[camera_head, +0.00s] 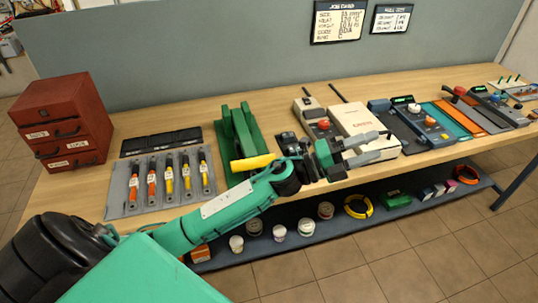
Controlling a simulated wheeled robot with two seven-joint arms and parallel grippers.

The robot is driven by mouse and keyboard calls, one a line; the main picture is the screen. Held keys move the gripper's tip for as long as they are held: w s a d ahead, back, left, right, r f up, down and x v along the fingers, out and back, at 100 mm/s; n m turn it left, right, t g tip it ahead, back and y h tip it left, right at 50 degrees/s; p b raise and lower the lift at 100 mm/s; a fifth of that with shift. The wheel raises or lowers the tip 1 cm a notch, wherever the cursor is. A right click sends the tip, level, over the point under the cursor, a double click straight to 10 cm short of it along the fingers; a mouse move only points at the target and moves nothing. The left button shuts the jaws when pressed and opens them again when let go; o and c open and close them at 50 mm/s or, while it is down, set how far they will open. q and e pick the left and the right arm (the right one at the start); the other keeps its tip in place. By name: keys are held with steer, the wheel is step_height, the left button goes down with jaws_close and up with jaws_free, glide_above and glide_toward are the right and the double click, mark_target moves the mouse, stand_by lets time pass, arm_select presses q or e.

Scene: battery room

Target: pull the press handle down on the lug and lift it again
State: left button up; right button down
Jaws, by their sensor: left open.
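A green press (238,130) stands on the bench, left of the middle. A yellow bar (253,163), which looks like its handle, lies nearly level at the press's front, just behind my left forearm. I cannot make out the lug; my arm hides part of the press's front. My left gripper (378,145) is open, its grey fingers apart, with nothing visible between them. It is right of the press and clear of the yellow bar, in front of a white box (366,122). My right gripper is not in view.
Red drawers (66,112) stand at the left. A grey tray (124,190) holds several screwdriver-like tools. Devices with knobs (425,121) fill the bench's right side. A lower shelf (290,244) carries spools, jars and a yellow coil. A grey panel (200,50) closes the back.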

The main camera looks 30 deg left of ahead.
arm_select(q)
steer(key=w+a+f+m+g+y, duration=0.2)
steer(key=a+f+m+g+y, duration=0.45)
steer(key=m+g, duration=0.8)
steer(key=a+r+g+y, duration=0.1)
steer(key=a+r+y, duration=0.2)
steer(key=a+y, duration=1.25)
steer(key=a+f+h+p, duration=0.1)
steer(key=f+h, duration=0.1)
steer(key=f, duration=0.2)
steer(key=a+f+h+p, duration=0.1)
steer(key=f+h, duration=0.1)
steer(key=f, duration=0.1)
steer(key=a+f+h+p, duration=0.1)
steer(key=a+f+h, duration=0.1)
steer(key=f, duration=0.2)
steer(key=shift+s+f, duration=0.3)
steer(key=shift+s, duration=0.05)
steer(key=shift+f, duration=0.7)
steer(key=shift+r, duration=0.1)
jaws_close()
